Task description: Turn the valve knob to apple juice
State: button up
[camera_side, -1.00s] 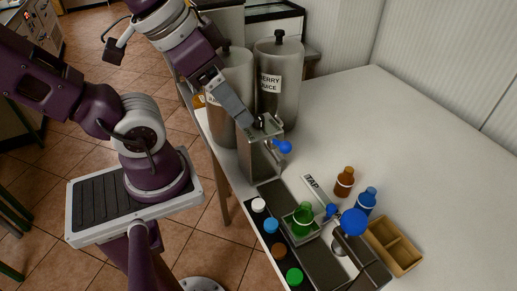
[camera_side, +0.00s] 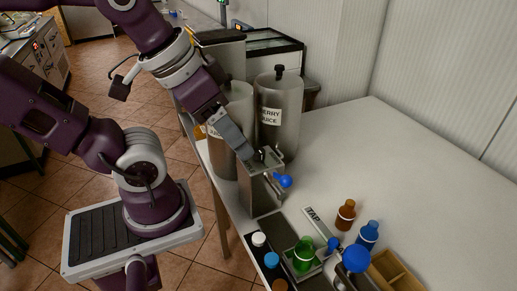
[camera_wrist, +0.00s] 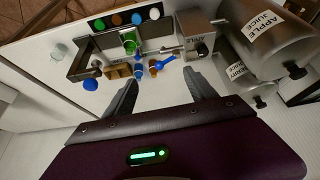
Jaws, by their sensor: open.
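A grey metal valve box (camera_side: 259,187) stands on the counter in front of two steel juice canisters. Which setting the knob points to is too small to read. A lever with a blue ball (camera_side: 285,182) sticks out from the box. My gripper (camera_side: 250,153) is at the top of the box in the side view, its tips partly hidden. In the wrist view my gripper (camera_wrist: 162,88) is open with nothing between its fingers.
The apple juice canister (camera_wrist: 262,30) and cherry juice canister (camera_side: 279,105) stand close behind the box. A green bottle (camera_side: 303,254), brown bottle (camera_side: 346,215), blue bottle (camera_side: 368,235) and wooden tray (camera_side: 395,275) are near the front. The right of the counter (camera_side: 400,165) is clear.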

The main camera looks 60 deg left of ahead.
jog(key=w+a+n, duration=0.1)
jog(key=n, duration=0.1)
jog(key=w+a+n+g, duration=0.1)
jog(key=w+n, duration=0.1)
jog(key=w+a+f+n+g, duration=0.1)
jog(key=w+n, duration=0.1)
jog(key=shift+n+h, duration=0.3)
jog(key=shift+n, duration=0.1)
jog(key=shift+c, duration=1.1)
jog(key=n+g, duration=0.4)
jog(key=n, duration=0.9)
send_over(259, 150)
notch_tip(259, 150, down, 7)
jog(key=shift+d+f, duration=0.1)
notch_tip(259, 150, down, 7)
jog(key=shift+f, duration=0.1)
grip_shut()
